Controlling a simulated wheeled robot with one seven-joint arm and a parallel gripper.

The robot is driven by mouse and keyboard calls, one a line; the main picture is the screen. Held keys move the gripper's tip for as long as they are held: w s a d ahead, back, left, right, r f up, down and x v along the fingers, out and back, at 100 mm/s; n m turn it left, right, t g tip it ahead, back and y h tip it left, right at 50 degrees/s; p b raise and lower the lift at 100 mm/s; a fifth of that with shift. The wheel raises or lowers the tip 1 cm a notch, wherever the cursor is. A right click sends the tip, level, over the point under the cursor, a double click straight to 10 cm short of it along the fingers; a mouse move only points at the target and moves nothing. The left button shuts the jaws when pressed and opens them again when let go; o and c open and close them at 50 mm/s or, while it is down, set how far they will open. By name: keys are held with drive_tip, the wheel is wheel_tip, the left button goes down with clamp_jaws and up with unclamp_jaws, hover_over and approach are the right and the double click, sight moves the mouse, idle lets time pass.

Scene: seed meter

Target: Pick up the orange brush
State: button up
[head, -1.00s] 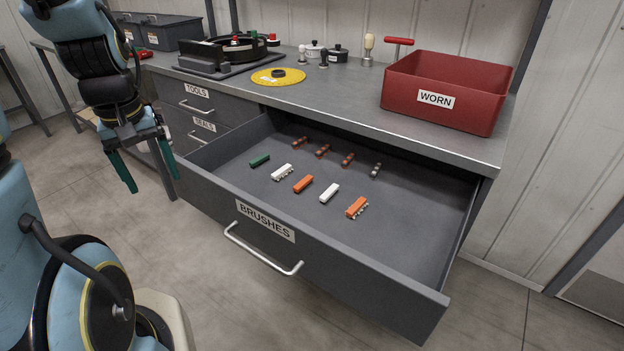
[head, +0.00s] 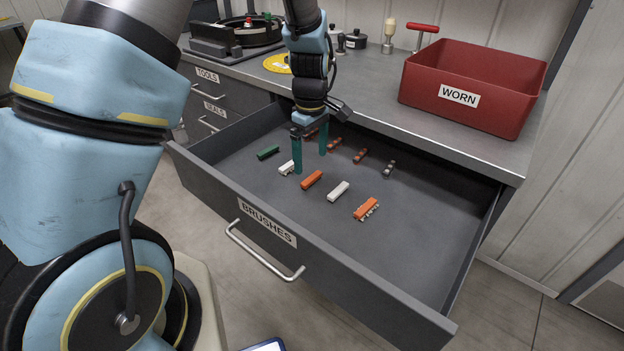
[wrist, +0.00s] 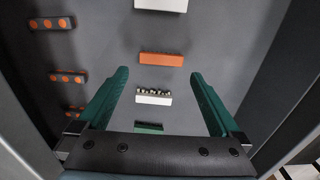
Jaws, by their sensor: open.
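In the open drawer, a plain orange brush (head: 312,180) lies in the front row between two white ones. A second orange brush (head: 366,208), with bristles showing along its edge, lies at the right end of that row. My gripper (head: 310,162) is open and empty, pointing down over the left part of the drawer, its green fingers near the bristled white brush (head: 287,169). In the wrist view the plain orange brush (wrist: 161,59) lies crosswise just beyond the fingertips, with the bristled white brush (wrist: 153,97) between the fingers.
The row also holds a green brush (head: 268,153) and a plain white brush (head: 338,191). Behind are several dark strips with orange dots (head: 361,156) and a grey piece (head: 389,168). Drawer walls (head: 330,268) surround them. A red WORN bin (head: 470,90) stands on the counter.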

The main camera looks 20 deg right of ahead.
sight(312, 177)
drive_tip(key=shift+s+f+p, duration=0.15)
drive_tip(key=shift+f+p, duration=0.3)
drive_tip(key=shift+f, duration=1)
drive_tip(key=shift+s+f+p, duration=0.1)
drive_tip(key=shift+f+p, duration=0.3)
drive_tip(key=shift+f, duration=1.05)
drive_tip(key=shift+c, duration=0.2)
drive_tip(key=c, duration=1)
drive_tip(key=shift+c, duration=0.2)
drive_tip(key=shift+r, duration=0.15)
